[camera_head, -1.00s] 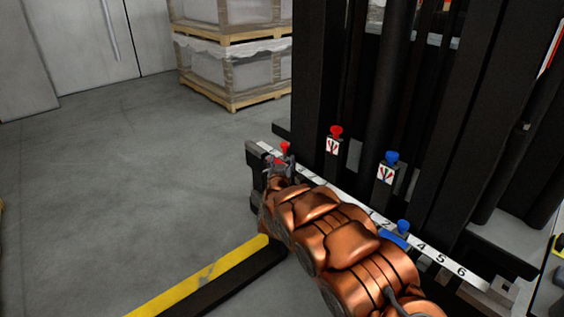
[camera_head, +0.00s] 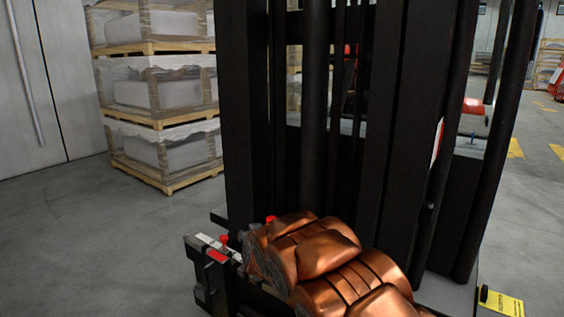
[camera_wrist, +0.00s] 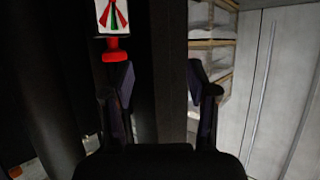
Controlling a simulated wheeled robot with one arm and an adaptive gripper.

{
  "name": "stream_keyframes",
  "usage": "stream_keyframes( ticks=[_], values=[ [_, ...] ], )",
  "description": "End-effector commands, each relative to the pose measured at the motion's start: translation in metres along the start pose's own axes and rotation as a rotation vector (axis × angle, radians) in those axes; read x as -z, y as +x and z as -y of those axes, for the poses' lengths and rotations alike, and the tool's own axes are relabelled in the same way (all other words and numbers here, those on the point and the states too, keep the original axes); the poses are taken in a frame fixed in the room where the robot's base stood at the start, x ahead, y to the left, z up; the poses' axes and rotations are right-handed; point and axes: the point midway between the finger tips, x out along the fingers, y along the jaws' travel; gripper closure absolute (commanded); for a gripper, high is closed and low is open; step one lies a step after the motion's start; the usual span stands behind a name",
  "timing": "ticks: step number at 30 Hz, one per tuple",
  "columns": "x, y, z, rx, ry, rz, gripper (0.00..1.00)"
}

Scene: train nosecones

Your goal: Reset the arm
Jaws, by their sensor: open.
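My gripper (camera_wrist: 160,84) shows in the wrist view with its two dark fingers apart. Nothing is held between them; a dark upright post stands behind the gap. A red knob (camera_wrist: 112,49) is by the left finger, below a white card with a red and green mark (camera_wrist: 112,15). I cannot tell how far the finger is from the knob. In the head view my copper arm (camera_head: 318,252) reaches over the front rail at the bottom, and my gripper is hidden behind it.
Tall black mast posts (camera_head: 245,110) rise just behind my arm. Stacked wrapped pallets (camera_head: 160,95) stand at the back left by a grey door (camera_head: 40,90). The grey floor (camera_head: 90,240) at the left is clear.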

Motion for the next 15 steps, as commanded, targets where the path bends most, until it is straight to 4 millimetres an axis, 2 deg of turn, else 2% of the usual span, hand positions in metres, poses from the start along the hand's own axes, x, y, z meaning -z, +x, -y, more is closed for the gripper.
stream_keyframes(
  ticks=[1, 4, 11, 15],
  values=[
    [0.017, -0.019, -0.011, -0.001, 0.005, 0.032, 0.42],
    [0.024, -0.049, -0.028, 0.0, 0.011, 0.111, 0.42],
    [0.031, -0.128, -0.065, -0.002, 0.035, 0.303, 0.42],
    [0.03, -0.182, -0.086, -0.008, 0.053, 0.42, 0.42]
  ],
)
